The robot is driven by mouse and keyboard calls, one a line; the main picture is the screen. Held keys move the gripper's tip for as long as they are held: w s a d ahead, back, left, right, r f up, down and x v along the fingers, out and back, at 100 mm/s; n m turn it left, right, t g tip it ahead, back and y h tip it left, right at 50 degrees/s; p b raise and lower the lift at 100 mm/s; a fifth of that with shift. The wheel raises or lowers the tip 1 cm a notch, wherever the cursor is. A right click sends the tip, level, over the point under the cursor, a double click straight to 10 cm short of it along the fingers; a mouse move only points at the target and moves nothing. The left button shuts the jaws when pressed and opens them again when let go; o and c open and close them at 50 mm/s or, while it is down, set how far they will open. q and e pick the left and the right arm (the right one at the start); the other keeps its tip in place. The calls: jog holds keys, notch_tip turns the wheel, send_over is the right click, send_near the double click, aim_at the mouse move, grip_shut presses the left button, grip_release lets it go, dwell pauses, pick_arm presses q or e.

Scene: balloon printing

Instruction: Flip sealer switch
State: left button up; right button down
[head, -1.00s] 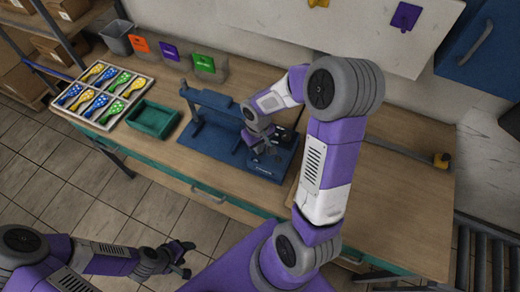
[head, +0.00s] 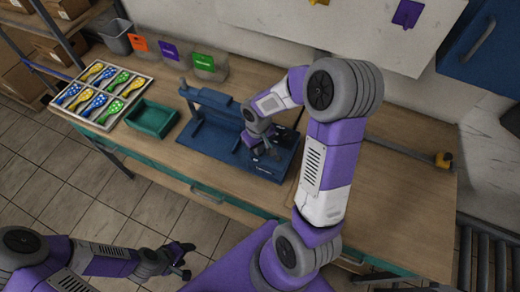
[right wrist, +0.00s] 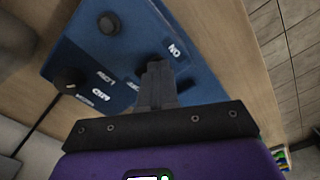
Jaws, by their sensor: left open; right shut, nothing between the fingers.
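The blue sealer (head: 215,135) stands on the wooden workbench, with its press arm at the left and its control panel (head: 275,160) at the right. My right gripper (head: 266,148) is low over that panel. In the right wrist view my right gripper (right wrist: 158,75) is shut and empty, its fingertips close to a dark switch (right wrist: 155,62) beside the "ON" label. I cannot tell whether they touch it, and the fingers partly hide it. Dark knobs (right wrist: 109,23) also sit on the panel. My left gripper (head: 181,260) is open and empty, over the floor in front of the bench.
A teal tray (head: 152,119) and a divided box (head: 62,112) of blue, yellow and green balloons stand left of the sealer. A grey bin (head: 115,37) and orange, purple and green bags (head: 204,62) are behind. The bench's right side is largely clear.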

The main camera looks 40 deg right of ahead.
jog(key=shift+f, duration=0.3)
jog(key=shift+r, duration=0.2)
jog(key=shift+r+p, duration=2.55)
jog(key=shift+r, duration=0.85)
